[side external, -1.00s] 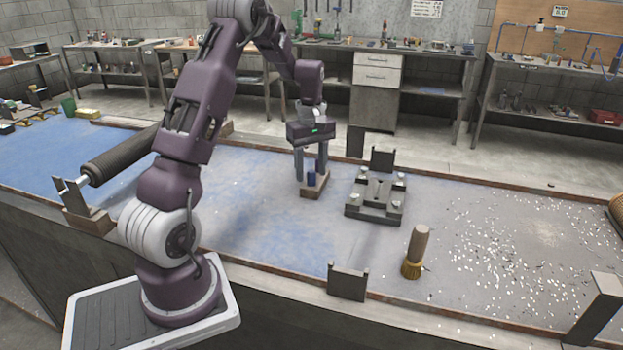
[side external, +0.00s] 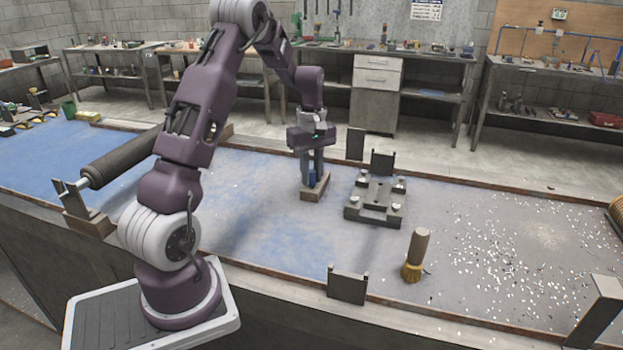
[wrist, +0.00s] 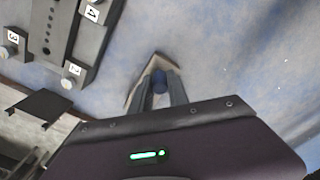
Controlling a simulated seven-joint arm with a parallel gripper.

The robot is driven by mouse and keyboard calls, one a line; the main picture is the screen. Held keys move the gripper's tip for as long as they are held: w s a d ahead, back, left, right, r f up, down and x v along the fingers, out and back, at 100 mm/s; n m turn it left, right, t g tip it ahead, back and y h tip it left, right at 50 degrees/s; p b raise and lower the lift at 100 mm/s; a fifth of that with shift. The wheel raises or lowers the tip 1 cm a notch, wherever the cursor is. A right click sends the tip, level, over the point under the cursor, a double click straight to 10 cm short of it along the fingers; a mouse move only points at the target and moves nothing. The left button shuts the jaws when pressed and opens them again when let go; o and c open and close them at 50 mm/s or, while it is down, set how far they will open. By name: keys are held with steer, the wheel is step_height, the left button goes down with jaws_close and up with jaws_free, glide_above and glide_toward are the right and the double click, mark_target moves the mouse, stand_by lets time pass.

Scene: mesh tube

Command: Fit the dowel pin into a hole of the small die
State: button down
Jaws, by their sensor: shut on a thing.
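The dowel pin looks to be the short dark blue cylinder (side external: 312,176) standing in a brown holder block (side external: 316,192). My gripper (side external: 311,180) points down over the block, its fingers shut on the pin. In the wrist view the pin's blue end (wrist: 159,79) shows between the fingertips, with the block (wrist: 139,93) around them; the pin's lower part is hidden. The small die looks to be the grey fixture (side external: 376,199) just right of the block. In the wrist view the die (wrist: 63,12) shows a row of dark holes and numbered corners at upper left.
A wooden-handled brush (side external: 415,257) stands at the bench front, right of the die. Metal chips (side external: 505,240) litter the right side. Dark upright brackets (side external: 347,283) stand along the edges. A dark roller (side external: 123,158) lies at left. The blue-stained bench before the block is clear.

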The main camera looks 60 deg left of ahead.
steer(key=r, duration=0.6)
steer(key=w+r, duration=0.1)
steer(key=r, duration=0.1)
steer(key=shift+r, duration=0.4)
steer(key=w+d+f, duration=0.1)
steer(key=w+d, duration=0.3)
steer(key=w, duration=0.3)
steer(key=w+d, duration=0.4)
steer(key=w, duration=0.4)
steer(key=shift+f, duration=3.05)
steer(key=shift+d+f, duration=0.1)
steer(key=shift+f, duration=0.7)
steer(key=c, duration=1.2)
jaws_free()
